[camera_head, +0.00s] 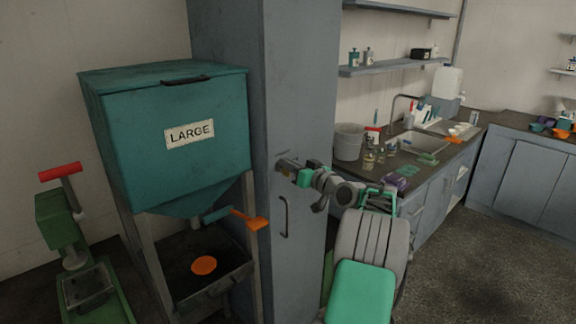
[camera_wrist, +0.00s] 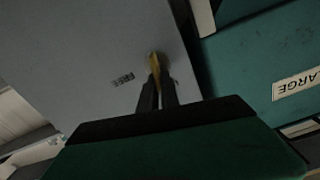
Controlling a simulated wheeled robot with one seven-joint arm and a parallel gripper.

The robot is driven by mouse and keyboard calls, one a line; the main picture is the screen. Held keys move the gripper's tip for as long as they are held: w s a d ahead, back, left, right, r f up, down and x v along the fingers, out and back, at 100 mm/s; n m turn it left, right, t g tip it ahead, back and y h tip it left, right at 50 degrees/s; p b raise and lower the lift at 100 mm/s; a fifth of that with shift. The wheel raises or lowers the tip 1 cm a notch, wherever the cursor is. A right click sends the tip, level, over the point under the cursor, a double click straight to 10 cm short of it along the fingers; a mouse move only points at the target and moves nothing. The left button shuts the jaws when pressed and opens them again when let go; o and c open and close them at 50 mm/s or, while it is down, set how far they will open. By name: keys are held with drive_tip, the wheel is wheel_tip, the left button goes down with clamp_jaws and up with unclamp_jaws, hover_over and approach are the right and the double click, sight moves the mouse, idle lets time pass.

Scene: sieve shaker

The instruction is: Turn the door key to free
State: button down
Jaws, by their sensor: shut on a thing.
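The door key is a small yellow piece in the wrist view (camera_wrist: 154,66), set in the grey cabinet door (camera_wrist: 95,50). My gripper (camera_wrist: 156,85) points at the door, its two dark fingers closed on the key. Most of the key and its lock are hidden by the fingers. A small dark label (camera_wrist: 123,79) is on the door beside the key. In the head view, my gripper (camera_head: 282,166) reaches the front of the tall grey cabinet (camera_head: 296,90), above its curved door handle (camera_head: 284,217). The key is too small to make out clearly there.
A teal bin (camera_head: 150,120) marked LARGE stands left of the cabinet, with an orange-handled lever (camera_head: 250,220) near my arm. A green machine with a red handle (camera_head: 60,172) stands at far left. A sink counter (camera_head: 400,170) with bottles and a bucket (camera_head: 349,142) is at right.

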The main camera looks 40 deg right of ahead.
drive_tip(key=shift+d+f+m+p, duration=0.3)
drive_tip(key=shift+m+p, duration=0.55)
drive_tip(key=shift+m, duration=1.75)
drive_tip(key=shift+d+f+m+p, duration=0.3)
drive_tip(key=shift+m+p, duration=0.55)
drive_tip(key=shift+m, duration=1.75)
drive_tip(key=shift+d+f+m+p, duration=0.3)
drive_tip(key=shift+m+p, duration=0.55)
drive_tip(key=shift+m, duration=1.75)
drive_tip(key=shift+a+f, duration=0.1)
drive_tip(key=shift+f, duration=0.05)
drive_tip(key=c, duration=1.6)
unclamp_jaws()
drive_tip(key=shift+s, duration=0.1)
drive_tip(key=s+b, duration=0.2)
drive_tip(key=s, duration=0.5)
drive_tip(key=shift+s, duration=0.3)
